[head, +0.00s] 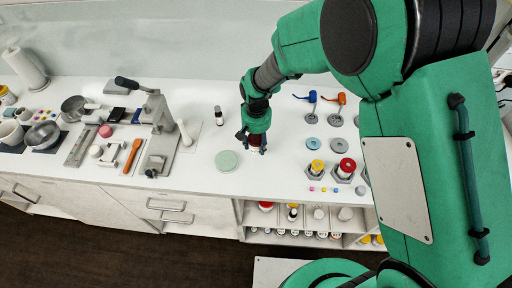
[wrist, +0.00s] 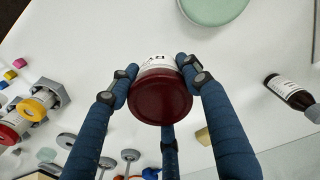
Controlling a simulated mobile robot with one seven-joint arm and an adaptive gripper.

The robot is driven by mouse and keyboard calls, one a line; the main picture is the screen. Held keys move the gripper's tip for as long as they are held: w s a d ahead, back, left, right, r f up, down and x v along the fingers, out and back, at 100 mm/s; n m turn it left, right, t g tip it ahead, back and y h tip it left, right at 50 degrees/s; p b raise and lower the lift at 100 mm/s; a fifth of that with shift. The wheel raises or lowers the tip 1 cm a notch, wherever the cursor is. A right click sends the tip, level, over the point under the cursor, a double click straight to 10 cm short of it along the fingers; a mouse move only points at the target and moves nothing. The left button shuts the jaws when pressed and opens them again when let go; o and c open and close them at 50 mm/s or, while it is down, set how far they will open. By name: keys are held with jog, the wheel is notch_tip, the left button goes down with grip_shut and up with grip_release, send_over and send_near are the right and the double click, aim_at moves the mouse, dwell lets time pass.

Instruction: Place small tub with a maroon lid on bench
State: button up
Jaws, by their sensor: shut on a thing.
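The small tub with a maroon lid (wrist: 160,97) is between my gripper's blue fingers in the wrist view, its lid facing the camera and part of its white label showing. My gripper (head: 254,145) is shut on it, low over the white bench (head: 205,190) in the head view. Only a little of the tub shows there, dark red between the fingers. I cannot tell whether its base touches the bench.
Jars in grey holders (head: 345,170) stand to the right. A press (head: 158,130) stands further left. Bare bench lies around my gripper.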

aim_at(256, 136)
jog(key=shift+w+a+f, duration=0.15)
jog(key=shift+w+f, duration=0.05)
jog(key=shift+w, duration=0.05)
jog(key=shift+f, duration=1.55)
jog(key=shift+f+b, duration=0.2)
jog(key=shift+b, duration=0.15)
jog(key=o, duration=1.3)
jog(key=shift+o, duration=0.2)
jog(key=shift+r, duration=0.15)
notch_tip(256, 136, up, 12)
jog(key=shift+p, duration=0.8)
